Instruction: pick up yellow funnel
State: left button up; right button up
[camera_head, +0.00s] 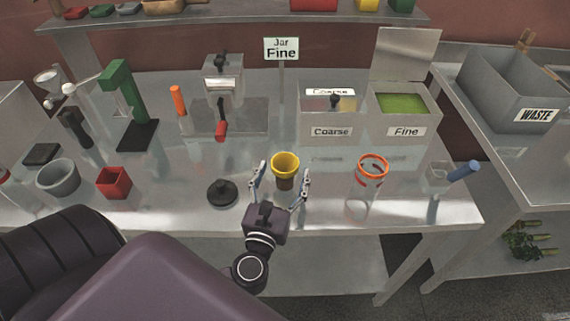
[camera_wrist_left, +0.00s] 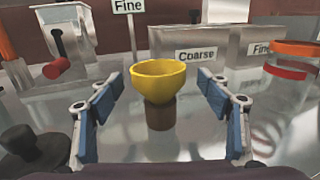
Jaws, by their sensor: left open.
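The yellow funnel (camera_head: 285,163) stands upright on the metal table near its front edge, with its bowl on top and a brown lower part below. It also shows in the left wrist view (camera_wrist_left: 158,80), centred between the fingers. My left gripper (camera_head: 281,178) is open, with one finger on each side of the funnel. In the left wrist view the gripper (camera_wrist_left: 158,98) shows gaps between both fingers and the funnel, so it appears not to touch it. My right gripper is not in view.
A clear jar with an orange rim (camera_head: 371,172) stands right of the funnel. A black knobbed lid (camera_head: 222,193) lies to the left. Behind are a grinder with a red handle (camera_head: 221,130), the Coarse bin (camera_head: 331,131) and the Fine bin (camera_head: 405,131). A red cup (camera_head: 113,183) stands farther left.

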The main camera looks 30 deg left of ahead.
aim_at(286, 164)
pick_arm(q)
jog(key=x, duration=0.3)
jog(key=shift+w+a+f, duration=0.15)
jog(key=shift+w, duration=0.05)
jog(key=shift+s, duration=0.1)
jog(key=c, duration=1.3)
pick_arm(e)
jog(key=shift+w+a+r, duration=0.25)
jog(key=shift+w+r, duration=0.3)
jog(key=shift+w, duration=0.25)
